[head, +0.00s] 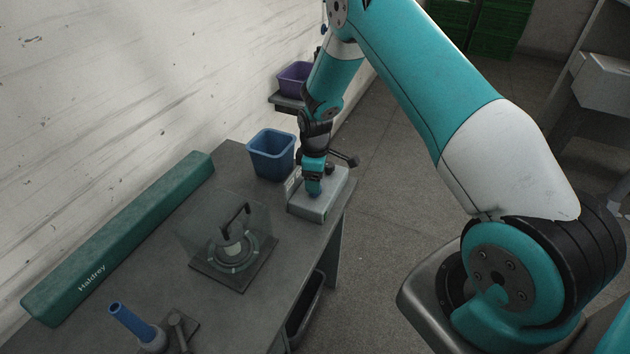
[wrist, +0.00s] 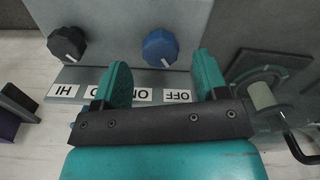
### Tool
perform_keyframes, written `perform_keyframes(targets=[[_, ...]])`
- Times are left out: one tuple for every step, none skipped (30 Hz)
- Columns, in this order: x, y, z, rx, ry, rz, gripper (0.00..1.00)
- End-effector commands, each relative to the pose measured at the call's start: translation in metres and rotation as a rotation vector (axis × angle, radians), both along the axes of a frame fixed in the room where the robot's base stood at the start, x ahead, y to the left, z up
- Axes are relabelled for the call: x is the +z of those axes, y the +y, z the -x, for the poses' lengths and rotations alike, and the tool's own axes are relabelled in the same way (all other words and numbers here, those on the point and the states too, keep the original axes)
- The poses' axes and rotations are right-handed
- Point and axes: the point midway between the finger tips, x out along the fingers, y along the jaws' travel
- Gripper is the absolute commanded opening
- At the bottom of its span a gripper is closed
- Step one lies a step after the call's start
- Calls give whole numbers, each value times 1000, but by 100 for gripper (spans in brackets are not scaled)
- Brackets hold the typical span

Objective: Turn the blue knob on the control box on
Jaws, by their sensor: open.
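The grey control box (head: 325,206) sits at the far right end of the table, and its panel (wrist: 110,20) shows in the wrist view. The blue knob (wrist: 160,48) is on that panel, with its white mark pointing down and slightly right, towards the OFF label (wrist: 178,96). The ON label (wrist: 144,95) is left of it. My gripper (wrist: 163,80) is open, with one teal finger on each side of the knob's position in the picture; contact is not visible. In the head view my gripper (head: 313,187) is over the box and hides the knob.
A black knob (wrist: 67,44) is left of the blue one, near a HI label (wrist: 63,91). A blue bin (head: 271,155) stands beside the box. A clear-covered fixture (head: 232,250) and a long green case (head: 125,235) are on the table.

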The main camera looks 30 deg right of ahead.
Motion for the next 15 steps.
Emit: perform_keyframes(targets=[[-7, 0, 1, 0, 3, 0, 67], [-11, 0, 0, 0, 2, -1, 67], [-16, 0, 0, 0, 2, -1, 67], [-19, 0, 0, 0, 2, -1, 67], [-22, 0, 0, 0, 1, -1, 67], [-25, 0, 0, 0, 0, 0, 67], [-27, 0, 0, 0, 0, 0, 67], [-28, 0, 0, 0, 0, 0, 67], [-30, 0, 0, 0, 0, 0, 67], [-30, 0, 0, 0, -1, 0, 67], [-31, 0, 0, 0, -1, 0, 67], [-31, 0, 0, 0, -1, 0, 67], [-31, 0, 0, 0, -1, 0, 67], [-31, 0, 0, 0, -1, 0, 67], [-31, 0, 0, 0, -1, 0, 67]])
